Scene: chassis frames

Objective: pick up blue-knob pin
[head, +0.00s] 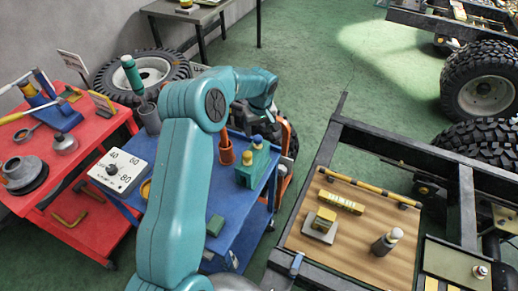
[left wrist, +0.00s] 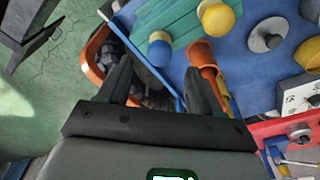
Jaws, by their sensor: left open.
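The blue-knob pin (left wrist: 160,50) shows a blue knob with a pale band, seated at the teal block (left wrist: 180,22) in the left wrist view. In the head view the block (head: 250,178) sits on the blue cart top, with the blue knob (head: 257,142) at its far end. My left gripper (left wrist: 158,72) is open, with the knob just beyond and between its fingertips, apart from them. In the head view this gripper (head: 266,126) is dark and partly hidden by its arm. My right gripper is not in view.
An orange cup (left wrist: 201,52) stands close beside the right finger in the wrist view. A yellow knob (left wrist: 218,20) is near the blue one. The blue cart (head: 226,242) also holds a white dial box (head: 122,171). A red tool cart (head: 95,238) stands left; a chassis frame (head: 345,262) stands right.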

